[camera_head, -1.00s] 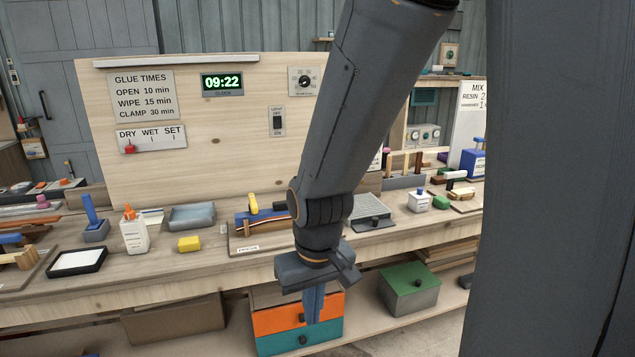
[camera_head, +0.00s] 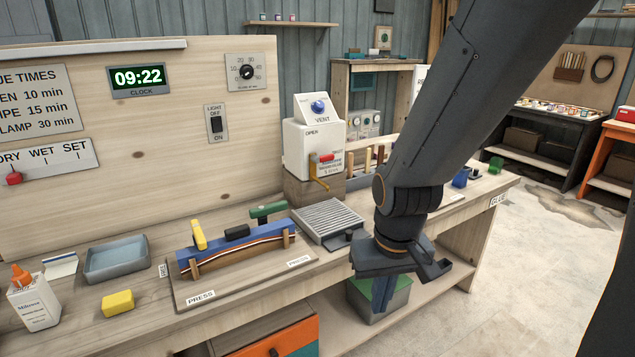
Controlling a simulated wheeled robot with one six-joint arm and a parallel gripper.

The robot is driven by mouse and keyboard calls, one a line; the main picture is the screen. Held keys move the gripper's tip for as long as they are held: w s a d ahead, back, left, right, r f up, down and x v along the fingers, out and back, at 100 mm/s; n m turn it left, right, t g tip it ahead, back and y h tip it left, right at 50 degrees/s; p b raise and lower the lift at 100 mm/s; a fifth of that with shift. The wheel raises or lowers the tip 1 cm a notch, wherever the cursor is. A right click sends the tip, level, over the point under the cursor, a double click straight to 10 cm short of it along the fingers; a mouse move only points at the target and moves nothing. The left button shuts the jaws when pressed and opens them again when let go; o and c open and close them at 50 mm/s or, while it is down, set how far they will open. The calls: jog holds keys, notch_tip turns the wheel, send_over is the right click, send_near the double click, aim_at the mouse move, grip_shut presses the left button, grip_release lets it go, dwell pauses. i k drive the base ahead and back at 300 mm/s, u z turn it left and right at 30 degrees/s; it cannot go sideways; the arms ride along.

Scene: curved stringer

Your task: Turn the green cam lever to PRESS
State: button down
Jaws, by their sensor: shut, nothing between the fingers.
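The green cam lever (camera_head: 268,211) is at the right end of the blue clamp form (camera_head: 240,240), which stands on a wooden base on the bench. PRESS labels (camera_head: 201,297) are on the base's front edge, one at the left and one at the right. My gripper (camera_head: 382,300) is shut and empty, pointing down in front of the bench, right of the clamp form and apart from it.
A ridged grey tray (camera_head: 327,222) lies right of the green lever. Behind it stands a white vent box (camera_head: 312,145) with a red-tipped handle. A blue-grey tray (camera_head: 117,259), a yellow block (camera_head: 117,303) and a glue bottle (camera_head: 33,300) are at the left.

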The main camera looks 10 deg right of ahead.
aim_at(261, 212)
jog(key=z, duration=0.05)
jog(key=i, duration=1.2)
jog(key=u, duration=0.75)
